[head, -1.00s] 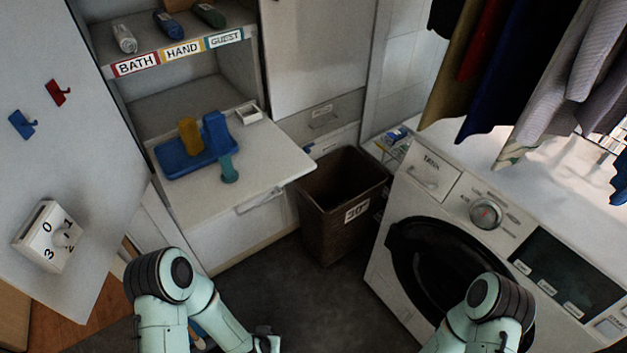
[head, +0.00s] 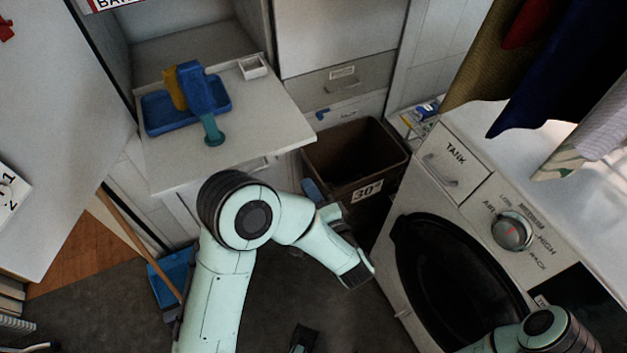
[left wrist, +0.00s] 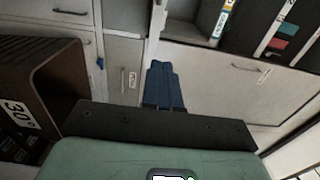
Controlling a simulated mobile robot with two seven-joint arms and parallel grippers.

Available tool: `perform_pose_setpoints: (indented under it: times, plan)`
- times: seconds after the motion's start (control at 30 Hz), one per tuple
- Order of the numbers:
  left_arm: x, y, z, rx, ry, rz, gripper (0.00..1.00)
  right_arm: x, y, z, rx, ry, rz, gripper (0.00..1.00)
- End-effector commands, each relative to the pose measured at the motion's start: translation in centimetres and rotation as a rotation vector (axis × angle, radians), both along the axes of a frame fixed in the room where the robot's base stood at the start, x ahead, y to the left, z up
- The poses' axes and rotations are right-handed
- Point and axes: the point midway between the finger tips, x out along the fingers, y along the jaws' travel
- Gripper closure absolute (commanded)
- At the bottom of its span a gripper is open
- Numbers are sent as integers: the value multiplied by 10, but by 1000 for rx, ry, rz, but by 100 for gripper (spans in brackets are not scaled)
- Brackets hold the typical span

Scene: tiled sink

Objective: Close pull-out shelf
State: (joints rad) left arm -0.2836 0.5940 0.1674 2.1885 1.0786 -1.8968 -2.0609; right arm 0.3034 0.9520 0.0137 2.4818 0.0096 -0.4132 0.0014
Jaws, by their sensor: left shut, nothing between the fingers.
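The pull-out shelf (head: 250,130) is a white board standing out from the cabinet at the upper left of the head view. It carries a blue tray (head: 160,122) with blue and yellow things, a teal piece and a small white box (head: 253,66). My left gripper (head: 310,187) is shut and empty, near the shelf's front right corner, in front of the bin; contact is unclear. Its blue fingers (left wrist: 163,85) also show in the left wrist view, before a pale panel with a handle (left wrist: 235,82). My forearm hides part of the shelf's front.
A brown bin (head: 350,155) stands right of the shelf. A washing machine (head: 455,250) fills the right, with clothes hanging above. An open white door (head: 60,150) is at the left.

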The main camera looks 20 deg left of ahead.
Motion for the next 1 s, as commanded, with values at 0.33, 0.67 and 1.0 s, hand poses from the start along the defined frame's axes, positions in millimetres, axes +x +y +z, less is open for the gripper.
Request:
perform_pose_setpoints:
  times: [0.33, 0.67, 1.0]
  plan:
    - [49, 59, 0, -1, -3, 5, 100, 1, 0, -3, -1, -4, -1, 19]
    - [74, 87, 0, -1, -2, 0, 100, 2, 0, -4, -2, -7, -2, 19]
    - [77, 89, 0, -1, -2, -3, 100, 2, 0, -4, -1, -7, -2, 19]
